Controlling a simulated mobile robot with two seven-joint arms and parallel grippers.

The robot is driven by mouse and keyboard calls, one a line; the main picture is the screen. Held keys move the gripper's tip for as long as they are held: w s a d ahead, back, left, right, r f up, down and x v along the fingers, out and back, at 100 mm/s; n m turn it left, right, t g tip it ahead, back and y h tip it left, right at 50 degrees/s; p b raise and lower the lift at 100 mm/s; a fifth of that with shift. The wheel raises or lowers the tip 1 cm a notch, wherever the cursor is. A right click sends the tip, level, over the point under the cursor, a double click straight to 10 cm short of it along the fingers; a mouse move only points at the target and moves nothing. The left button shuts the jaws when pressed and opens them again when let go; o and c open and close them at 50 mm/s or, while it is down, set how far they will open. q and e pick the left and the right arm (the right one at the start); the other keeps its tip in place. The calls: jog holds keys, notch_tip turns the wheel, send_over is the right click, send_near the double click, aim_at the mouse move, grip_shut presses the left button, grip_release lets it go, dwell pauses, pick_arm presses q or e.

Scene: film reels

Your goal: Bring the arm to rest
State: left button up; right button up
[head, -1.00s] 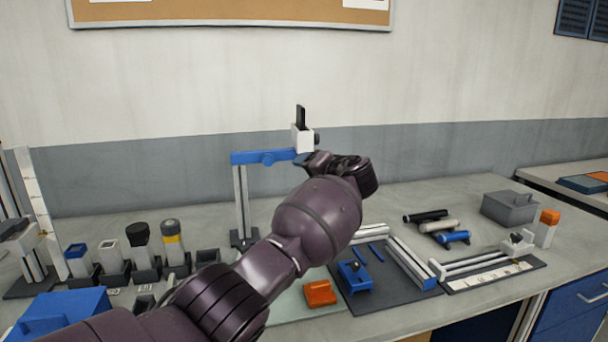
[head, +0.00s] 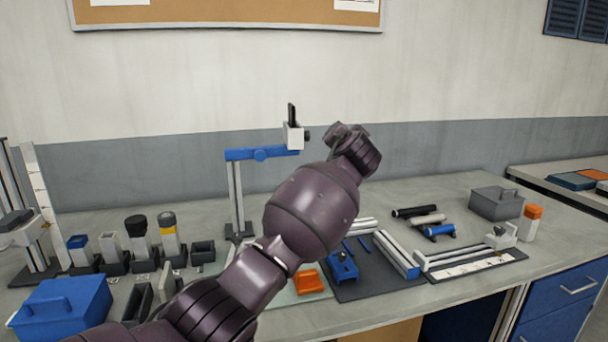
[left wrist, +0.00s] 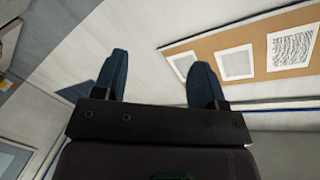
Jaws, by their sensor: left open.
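My left arm (head: 312,210) comes in from the lower left of the head view and reaches up over the bench. Its wrist end stands in the air, to the right of the blue-armed stand (head: 236,200) with the white block on top. The fingers are not clear in the head view. In the left wrist view my left gripper (left wrist: 158,72) shows two dark blue fingers spread apart, with nothing between them. They are tilted up toward the wall and the cork board (left wrist: 240,65). My right gripper is in neither view.
A blue lidded box (head: 62,303) and several upright holders stand at the left. A dark mat with a blue device (head: 342,267) and an orange block (head: 309,282) lie near the arm. Cylinders, a grey box (head: 497,203) and a ruler rig are at right.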

pick_arm(q)
jog(key=s+a+f+n+h, duration=0.2)
jog(key=s+a+f, duration=0.8)
jog(key=f, duration=0.4)
jog(key=s+a+f+n+h, duration=0.2)
jog(key=s+a+f, duration=0.6)
jog(key=a+f, duration=0.4)
jog(key=s+a+f+n+g+y, duration=0.1)
jog(key=s+a+f, duration=0.3)
jog(key=s+f, duration=0.4)
jog(key=s+a+f+n+g+y, duration=0.1)
jog(key=s+a+f+g, duration=0.2)
jog(key=s, duration=1.1)
jog(key=s+a+f+n+g+y, duration=0.1)
jog(key=s+a+f+g+y, duration=0.1)
jog(key=s+a+f, duration=0.5)
jog(key=s+f, duration=0.4)
jog(key=f, duration=0.2)
jog(key=shift+a+f, duration=0.15)
jog(key=shift+f, duration=0.25)
